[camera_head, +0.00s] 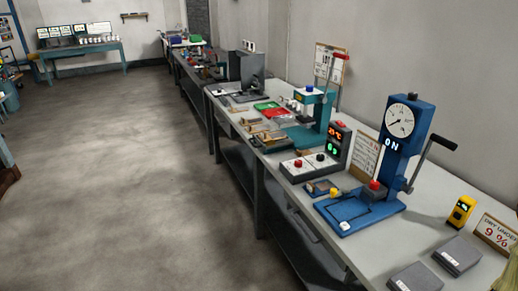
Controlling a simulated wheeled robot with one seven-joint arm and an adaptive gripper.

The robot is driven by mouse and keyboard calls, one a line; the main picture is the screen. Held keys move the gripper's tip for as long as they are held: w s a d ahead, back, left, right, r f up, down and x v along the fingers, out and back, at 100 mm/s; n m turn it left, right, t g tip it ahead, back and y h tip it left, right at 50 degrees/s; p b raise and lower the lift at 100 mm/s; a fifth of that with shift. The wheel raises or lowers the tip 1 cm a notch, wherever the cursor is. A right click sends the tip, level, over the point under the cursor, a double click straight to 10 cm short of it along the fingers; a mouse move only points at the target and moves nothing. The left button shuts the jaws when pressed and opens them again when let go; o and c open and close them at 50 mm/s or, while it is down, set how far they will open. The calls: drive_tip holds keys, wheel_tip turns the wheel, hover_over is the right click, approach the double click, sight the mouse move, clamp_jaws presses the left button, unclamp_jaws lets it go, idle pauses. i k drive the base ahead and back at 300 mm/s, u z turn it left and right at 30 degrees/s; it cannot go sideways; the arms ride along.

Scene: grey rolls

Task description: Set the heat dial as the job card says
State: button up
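A grey control box (309,170) on the long bench carries a red knob (298,163) and a black knob (320,157). I cannot tell which, if either, is the heat dial, nor its setting. Behind the box stands a dark display unit (337,143) with a red reading that looks like 23 °C and a green one below, too small to read surely. A printed card (366,154) stands behind it, and another card (331,63) is up by the wall. Their writing is too small to read. My gripper is not in view.
A blue press (405,140) with a round gauge, "ON" lettering and a black lever stands right of the box. A teal press (314,110) stands behind. Grey blocks (457,256), a yellow meter (461,211) and a "9 %" sign (495,233) are nearer. The floor (130,170) left is clear.

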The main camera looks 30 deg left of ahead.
sight(298, 163)
drive_tip(key=u, duration=0.85)
drive_tip(key=i, duration=0.8)
drive_tip(key=u, duration=0.85)
